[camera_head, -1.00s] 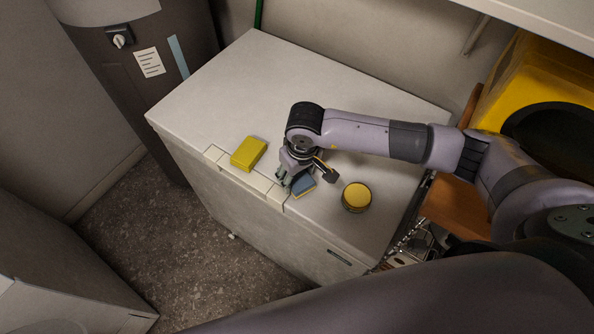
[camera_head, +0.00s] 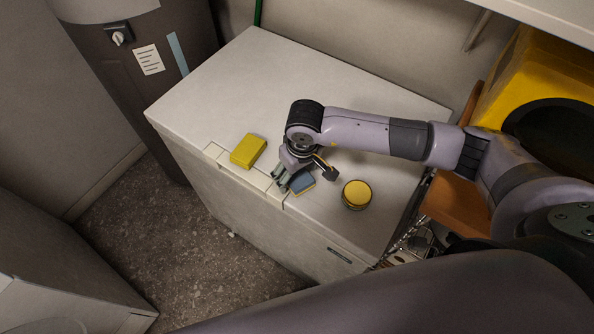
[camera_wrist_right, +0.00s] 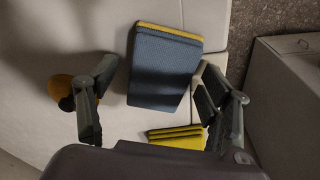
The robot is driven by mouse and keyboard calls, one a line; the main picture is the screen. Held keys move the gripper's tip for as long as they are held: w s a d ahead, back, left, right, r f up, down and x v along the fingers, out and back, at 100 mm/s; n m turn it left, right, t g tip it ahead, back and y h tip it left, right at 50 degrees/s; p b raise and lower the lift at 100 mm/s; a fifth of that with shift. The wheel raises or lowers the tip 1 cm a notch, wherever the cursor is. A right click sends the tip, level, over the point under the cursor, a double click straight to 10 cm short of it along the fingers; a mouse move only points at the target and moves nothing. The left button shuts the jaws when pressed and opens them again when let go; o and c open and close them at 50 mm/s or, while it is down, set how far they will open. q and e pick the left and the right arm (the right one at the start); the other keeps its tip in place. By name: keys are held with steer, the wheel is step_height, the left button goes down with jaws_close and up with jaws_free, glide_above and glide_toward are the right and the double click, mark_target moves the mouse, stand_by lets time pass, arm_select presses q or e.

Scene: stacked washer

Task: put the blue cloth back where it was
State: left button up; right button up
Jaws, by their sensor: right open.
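The blue cloth (camera_head: 303,183) lies near the front edge of the white chest top (camera_head: 330,110), partly hidden by my right gripper (camera_head: 291,182). In the right wrist view the blue cloth (camera_wrist_right: 165,70) is a flat blue piece with a yellow edge. It shows between the two spread fingers of my right gripper (camera_wrist_right: 153,102), with room at its sides. The gripper is open and points down at the chest top. I cannot tell whether a finger touches the cloth. My left gripper is not in view.
A yellow block (camera_head: 248,151) lies left of the gripper near the front edge. A round tin with a yellow top (camera_head: 356,194) stands to the right. A yellow machine (camera_head: 535,80) is at the far right. The back left of the chest top is clear.

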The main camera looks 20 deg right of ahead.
mark_target(301, 180)
steer(key=shift+r, duration=0.55)
step_height(301, 180, up, 11)
steer(key=s+b, duration=0.1)
steer(key=b, duration=0.2)
steer(key=shift+s+d+b, duration=0.25)
steer(key=shift+b, duration=0.15)
steer(key=shift+s, duration=0.1)
